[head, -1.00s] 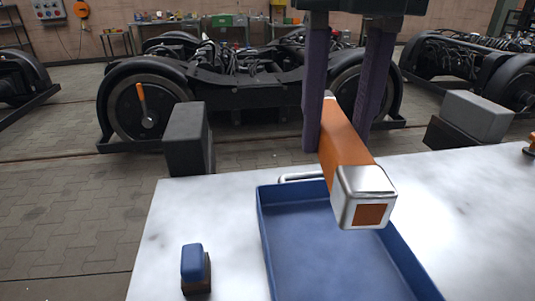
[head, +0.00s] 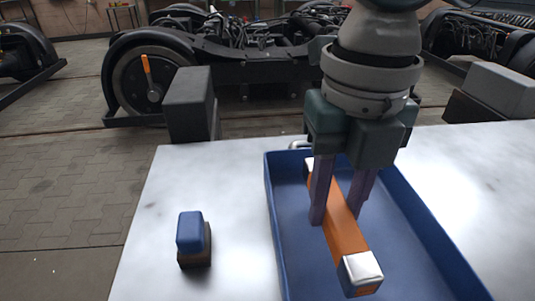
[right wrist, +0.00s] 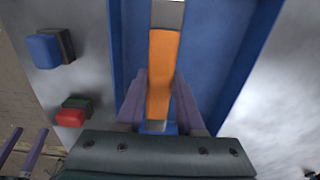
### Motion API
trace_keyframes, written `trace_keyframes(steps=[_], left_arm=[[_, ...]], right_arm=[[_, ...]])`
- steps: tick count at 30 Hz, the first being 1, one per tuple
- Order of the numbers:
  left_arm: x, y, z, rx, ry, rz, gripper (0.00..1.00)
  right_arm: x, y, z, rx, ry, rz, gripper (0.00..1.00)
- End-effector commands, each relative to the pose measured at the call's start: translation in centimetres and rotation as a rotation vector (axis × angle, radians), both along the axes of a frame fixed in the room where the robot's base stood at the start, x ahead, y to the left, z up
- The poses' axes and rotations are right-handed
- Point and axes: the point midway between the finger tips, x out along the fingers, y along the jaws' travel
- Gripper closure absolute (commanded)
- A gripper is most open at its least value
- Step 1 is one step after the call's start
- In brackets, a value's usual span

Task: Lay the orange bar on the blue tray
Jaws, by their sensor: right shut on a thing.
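The orange bar (head: 344,232) has silver end caps and lies lengthwise within the walls of the blue tray (head: 420,225). My right gripper (head: 336,217) points down and is shut on the bar's middle, one purple finger on each side. The right wrist view shows the bar (right wrist: 161,75) between the fingers (right wrist: 159,95), over the tray floor. I cannot tell whether the bar touches the floor. My left gripper (right wrist: 22,152) shows only at the lower left of the right wrist view, its two fingers apart with nothing seen between them.
A blue-topped block (head: 192,236) stands on the pale table (head: 155,270) left of the tray. A red and green block (right wrist: 72,112) shows in the right wrist view. Dark grey blocks (head: 190,103) stand at the table's far edge, with bogies (head: 240,65) behind.

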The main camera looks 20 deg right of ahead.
Motion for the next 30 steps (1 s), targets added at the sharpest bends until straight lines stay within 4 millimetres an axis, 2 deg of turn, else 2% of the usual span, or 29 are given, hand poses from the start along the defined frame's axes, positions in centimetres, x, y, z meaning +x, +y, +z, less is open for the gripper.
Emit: trace_keyframes(steps=[6, 8, 19, 20, 27, 30], left_arm=[[0.0, -0.1, -1.1, -0.002, -0.001, 0.002, 0.24], [0.0, -0.1, -1.2, -0.003, -0.001, 0.002, 0.24], [0.1, -0.3, -1.1, -0.011, -0.001, 0.007, 0.24], [0.1, -0.3, -1.1, -0.010, -0.002, 0.007, 0.24], [0.1, -0.3, -1.1, -0.010, -0.003, 0.006, 0.24], [0.1, -0.2, -1.1, -0.009, -0.003, 0.006, 0.24]], right_arm=[[-0.1, 0.0, -3.4, -0.001, 0.003, -0.001, 1.00], [-0.1, 0.0, -4.0, 0.000, 0.003, -0.001, 1.00], [0.0, 0.0, -4.3, -0.001, 0.001, 0.000, 1.00], [0.0, 0.0, -4.3, -0.001, 0.001, 0.000, 0.61], [0.0, 0.0, -4.3, -0.001, 0.001, 0.000, 0.34], [0.0, 0.0, -4.3, -0.001, 0.001, 0.000, 0.33]])
